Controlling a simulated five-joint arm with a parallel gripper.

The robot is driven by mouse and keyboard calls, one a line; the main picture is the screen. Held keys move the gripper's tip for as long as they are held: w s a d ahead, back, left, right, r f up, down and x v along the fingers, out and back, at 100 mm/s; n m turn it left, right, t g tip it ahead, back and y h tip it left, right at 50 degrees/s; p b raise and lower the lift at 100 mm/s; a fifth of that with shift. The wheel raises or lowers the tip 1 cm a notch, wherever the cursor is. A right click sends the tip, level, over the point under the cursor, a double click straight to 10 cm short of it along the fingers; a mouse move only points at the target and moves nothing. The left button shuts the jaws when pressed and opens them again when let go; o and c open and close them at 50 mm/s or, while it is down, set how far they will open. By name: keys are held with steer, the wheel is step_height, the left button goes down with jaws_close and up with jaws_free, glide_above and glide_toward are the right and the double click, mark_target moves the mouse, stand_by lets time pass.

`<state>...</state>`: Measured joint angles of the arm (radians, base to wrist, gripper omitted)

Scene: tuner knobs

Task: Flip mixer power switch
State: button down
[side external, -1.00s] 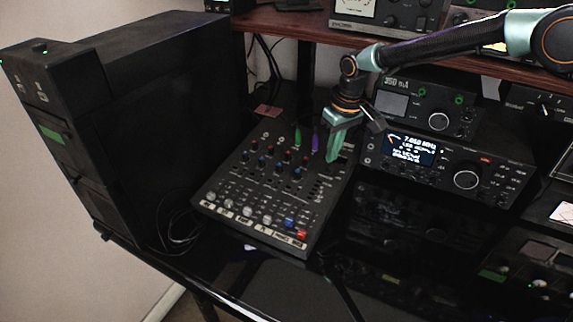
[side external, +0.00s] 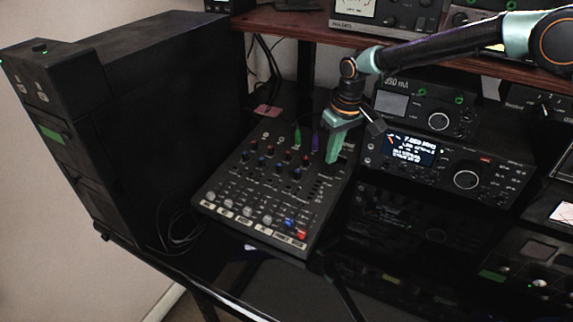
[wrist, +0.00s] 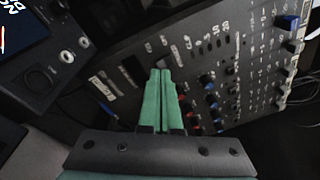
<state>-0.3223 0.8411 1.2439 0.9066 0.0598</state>
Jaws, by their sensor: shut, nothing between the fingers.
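The mixer (side external: 232,172) is a black panel with rows of knobs, lying on the dark desk left of centre in the side view. In the wrist view the mixer (wrist: 240,75) fills the upper right, tilted. My gripper (side external: 332,160) points down over the mixer's upper right part. Its green fingers are shut together and empty, and in the wrist view the gripper tips (wrist: 160,72) lie over the panel near small dark parts. I cannot tell whether they touch it. The power switch cannot be made out clearly; the fingers may hide it.
A radio with a lit display (side external: 410,149) stands right of the mixer, with a meter unit (side external: 425,108) above it. A tall black tower (side external: 150,110) stands at the left. A wooden shelf (side external: 300,27) runs across behind. Loose cables (side external: 180,228) lie by the tower.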

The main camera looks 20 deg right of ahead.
steer(key=shift+f, duration=0.7)
stand_by(0.3)
steer(key=shift+r, duration=3.55)
step_height(320, 180, up, 7)
steer(key=t, duration=0.1)
glide_above(330, 168)
steer(key=s+d, duration=0.3)
steer(key=d, duration=0.1)
steer(key=s+d+r+m+t, duration=0.1)
steer(key=s+d+r+m, duration=0.1)
steer(key=s+d+r, duration=0.45)
steer(key=s+d+f+t, duration=0.1)
steer(key=s+d, duration=0.2)
steer(key=s, duration=0.4)
steer(key=s+d+f+m, duration=0.1)
steer(key=s+d, duration=0.3)
steer(key=s, duration=0.3)
steer(key=shift+s+d+t+h, duration=0.2)
steer(key=shift+s+t+h, duration=0.1)
steer(key=shift+t, duration=0.1)
